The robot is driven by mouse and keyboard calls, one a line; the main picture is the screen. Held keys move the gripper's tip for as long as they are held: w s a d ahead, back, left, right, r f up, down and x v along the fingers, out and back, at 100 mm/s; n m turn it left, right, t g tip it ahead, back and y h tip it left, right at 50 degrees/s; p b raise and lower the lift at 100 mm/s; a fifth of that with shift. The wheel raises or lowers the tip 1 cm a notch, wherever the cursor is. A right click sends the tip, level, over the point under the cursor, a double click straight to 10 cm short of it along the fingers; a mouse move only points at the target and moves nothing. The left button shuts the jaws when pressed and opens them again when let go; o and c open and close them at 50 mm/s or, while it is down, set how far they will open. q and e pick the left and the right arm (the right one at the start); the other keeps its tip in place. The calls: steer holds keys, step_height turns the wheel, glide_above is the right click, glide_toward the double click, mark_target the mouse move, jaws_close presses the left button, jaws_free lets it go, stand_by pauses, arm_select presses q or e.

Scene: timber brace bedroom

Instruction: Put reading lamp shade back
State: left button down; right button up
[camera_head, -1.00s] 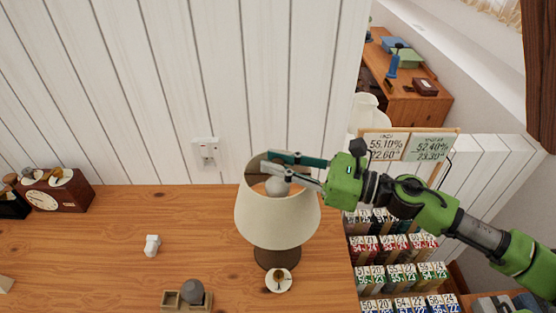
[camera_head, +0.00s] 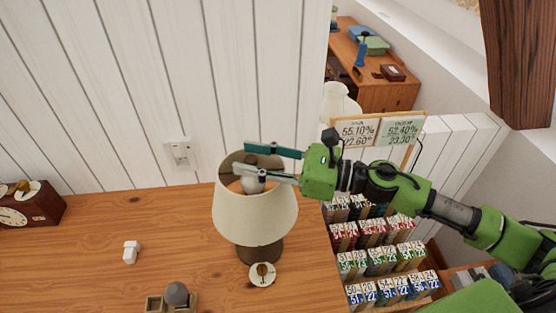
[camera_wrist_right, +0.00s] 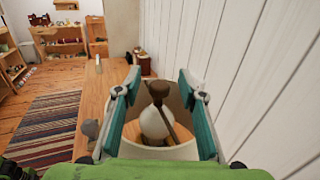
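The cream lamp shade (camera_head: 255,217) sits upright over the dark lamp base (camera_head: 262,250) near the table's right end. A pale bulb (camera_head: 251,184) shows inside its open top. In the right wrist view the bulb (camera_wrist_right: 157,122) lies between my two fingers, with a dark knob in front of it and the shade (camera_wrist_right: 150,153) around it. My right gripper (camera_head: 243,157) is open at the shade's top, its fingers spread apart above the opening. I cannot tell whether a finger touches the rim. A round cream disc (camera_head: 262,274) lies in front of the base. My left gripper is out of view.
The wooden table (camera_head: 90,260) carries a clock (camera_head: 28,205), a small white object (camera_head: 131,251) and a tray with a grey ball (camera_head: 176,293). A white panelled wall stands close behind the lamp. A rack of numbered cards (camera_head: 375,262) stands to the right.

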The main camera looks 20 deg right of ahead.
steer(key=v, duration=1.1)
steer(key=shift+s+d, duration=0.2)
steer(key=shift+d, duration=0.05)
stand_by(0.6)
